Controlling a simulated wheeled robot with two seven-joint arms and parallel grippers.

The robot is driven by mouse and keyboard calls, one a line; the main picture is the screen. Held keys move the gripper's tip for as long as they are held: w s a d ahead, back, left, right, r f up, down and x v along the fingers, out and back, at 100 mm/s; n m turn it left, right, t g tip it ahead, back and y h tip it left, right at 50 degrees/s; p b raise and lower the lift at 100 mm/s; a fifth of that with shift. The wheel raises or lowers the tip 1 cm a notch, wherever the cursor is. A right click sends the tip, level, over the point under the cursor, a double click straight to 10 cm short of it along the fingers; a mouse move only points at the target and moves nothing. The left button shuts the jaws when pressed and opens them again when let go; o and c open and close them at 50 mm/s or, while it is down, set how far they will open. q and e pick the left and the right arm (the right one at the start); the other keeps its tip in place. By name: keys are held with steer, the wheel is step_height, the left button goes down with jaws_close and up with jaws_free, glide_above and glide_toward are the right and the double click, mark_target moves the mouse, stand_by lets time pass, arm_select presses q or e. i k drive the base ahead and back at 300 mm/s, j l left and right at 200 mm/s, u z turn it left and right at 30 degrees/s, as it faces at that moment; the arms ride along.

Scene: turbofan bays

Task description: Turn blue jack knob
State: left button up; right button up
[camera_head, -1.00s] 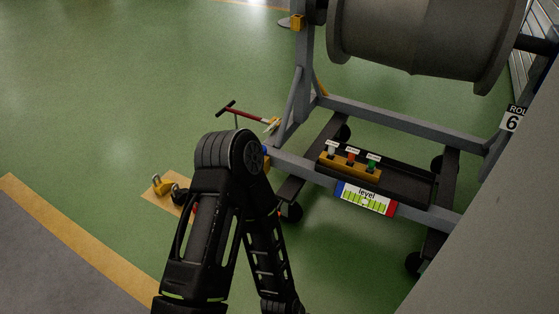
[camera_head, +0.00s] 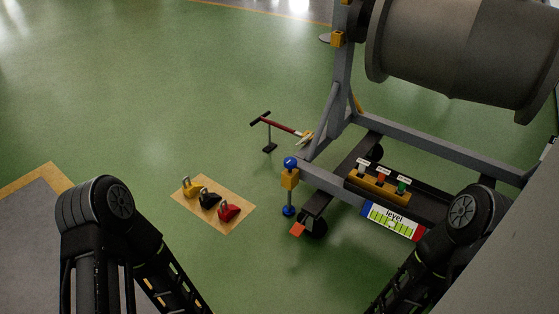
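The blue jack knob (camera_head: 290,162) sits on top of a jack with a yellow-orange block (camera_head: 290,179) at the near left corner of the grey engine stand (camera_head: 325,178). The jack's blue foot (camera_head: 289,211) is near the green floor. My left arm shows at lower left and my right arm at lower right, both bent with the forearms running down out of the picture. Neither gripper is in view. Nothing covers the knob.
A tan mat (camera_head: 235,220) with yellow, black and red padlocks lies left of the jack. A red-handled tow bar (camera_head: 281,126) stands behind it. A level panel (camera_head: 394,220) and a tray with coloured knobs (camera_head: 380,184) are on the stand. Open floor lies left.

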mark_target(290, 163)
steer(key=i+j+u, duration=0.7)
steer(key=i+l, duration=0.05)
steer(key=l, duration=0.05)
